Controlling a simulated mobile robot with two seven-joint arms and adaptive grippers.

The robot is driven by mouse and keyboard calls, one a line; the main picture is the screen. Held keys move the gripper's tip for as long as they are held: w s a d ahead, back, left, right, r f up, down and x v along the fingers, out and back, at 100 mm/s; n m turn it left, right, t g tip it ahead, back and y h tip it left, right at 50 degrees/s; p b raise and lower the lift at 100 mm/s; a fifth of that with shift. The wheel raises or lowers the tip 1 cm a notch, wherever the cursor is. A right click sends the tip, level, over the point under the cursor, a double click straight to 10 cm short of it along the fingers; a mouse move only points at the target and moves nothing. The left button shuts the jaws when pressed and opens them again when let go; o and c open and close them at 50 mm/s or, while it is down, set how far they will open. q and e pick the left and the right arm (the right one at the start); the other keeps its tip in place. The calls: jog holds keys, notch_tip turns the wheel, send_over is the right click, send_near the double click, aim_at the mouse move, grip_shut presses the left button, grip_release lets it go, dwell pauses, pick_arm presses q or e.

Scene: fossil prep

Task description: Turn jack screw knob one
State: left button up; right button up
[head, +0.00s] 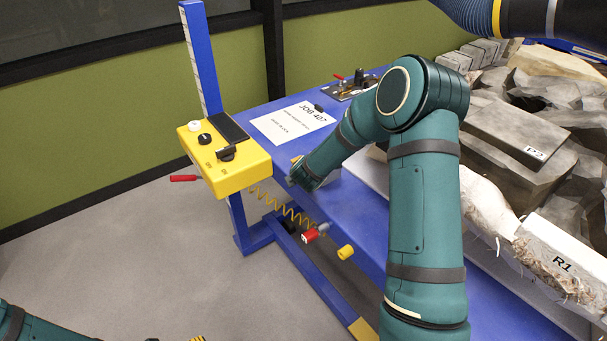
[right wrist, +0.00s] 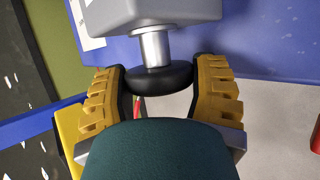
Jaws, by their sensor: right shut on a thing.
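The jack screw knob (right wrist: 150,80) is a black round disc on a silver shaft (right wrist: 151,47) under a grey block (right wrist: 150,12) in the right wrist view. My right gripper (right wrist: 159,70) is shut on it, with one yellow-backed finger on each side of its rim. In the head view my right forearm reaches to the blue table's left edge, and the wrist hides the knob. Only a sliver of my left gripper (head: 198,339) shows at the bottom edge of the head view, so its jaws cannot be judged.
A yellow control box (head: 222,172) on a blue post stands left of the table (head: 262,115). A coiled yellow hose (head: 290,212), a red fitting (head: 310,236) and a yellow cap (head: 346,252) are by the table edge. Rocks and fossil blocks (head: 530,140) fill the right. Floor at left is clear.

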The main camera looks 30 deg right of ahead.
dwell(0.5)
jog(key=o, duration=1.2)
jog(key=v, duration=1.2)
jog(key=shift+s, duration=0.1)
jog(key=shift+f, duration=0.1)
